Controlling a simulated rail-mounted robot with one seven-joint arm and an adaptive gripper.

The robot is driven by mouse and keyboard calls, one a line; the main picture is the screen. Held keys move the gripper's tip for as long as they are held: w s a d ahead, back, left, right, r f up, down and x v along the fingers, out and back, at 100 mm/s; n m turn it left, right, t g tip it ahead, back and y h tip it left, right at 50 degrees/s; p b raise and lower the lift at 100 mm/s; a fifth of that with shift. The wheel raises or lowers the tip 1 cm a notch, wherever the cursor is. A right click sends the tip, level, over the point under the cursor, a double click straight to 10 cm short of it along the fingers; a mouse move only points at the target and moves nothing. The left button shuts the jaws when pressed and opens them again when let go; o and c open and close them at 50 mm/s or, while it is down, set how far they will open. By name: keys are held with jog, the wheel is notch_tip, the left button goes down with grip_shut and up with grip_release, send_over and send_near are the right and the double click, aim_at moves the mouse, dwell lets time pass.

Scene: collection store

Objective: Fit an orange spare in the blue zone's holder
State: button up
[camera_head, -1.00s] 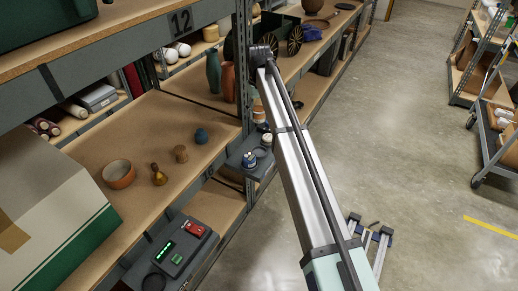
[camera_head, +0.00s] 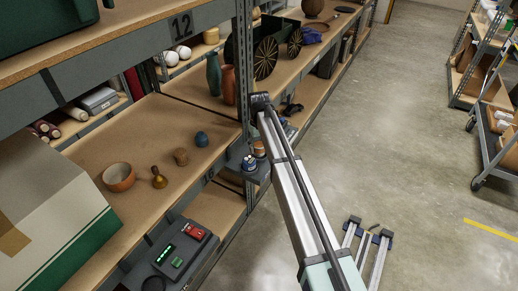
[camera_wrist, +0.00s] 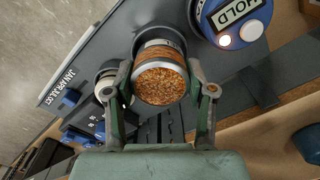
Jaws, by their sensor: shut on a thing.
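In the wrist view my gripper (camera_wrist: 160,92) is shut on the orange spare (camera_wrist: 160,80), a short round cartridge with a silver rim and orange grains at its near end. The fingers grip its two sides. Its far end is over a dark grey panel (camera_wrist: 85,55); whether it touches or sits in a holder there is hidden. Beside it, at upper right, is a round blue unit (camera_wrist: 233,18) marked HOLD, with a pale lit lamp. In the head view the spare (camera_head: 258,148) shows small at the grey bracket shelf (camera_head: 252,178), near a blue-and-white unit (camera_head: 249,162).
A rack upright (camera_head: 243,70) stands close to the bracket. The shelf on the left holds a terracotta bowl (camera_head: 118,177), a small brass-coloured piece (camera_head: 159,178) and a blue lump (camera_head: 201,139). The aisle floor (camera_head: 400,150) is open.

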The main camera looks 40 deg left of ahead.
jog(key=shift+f, duration=0.75)
jog(key=shift+f, duration=0.35)
jog(key=o, duration=1.2)
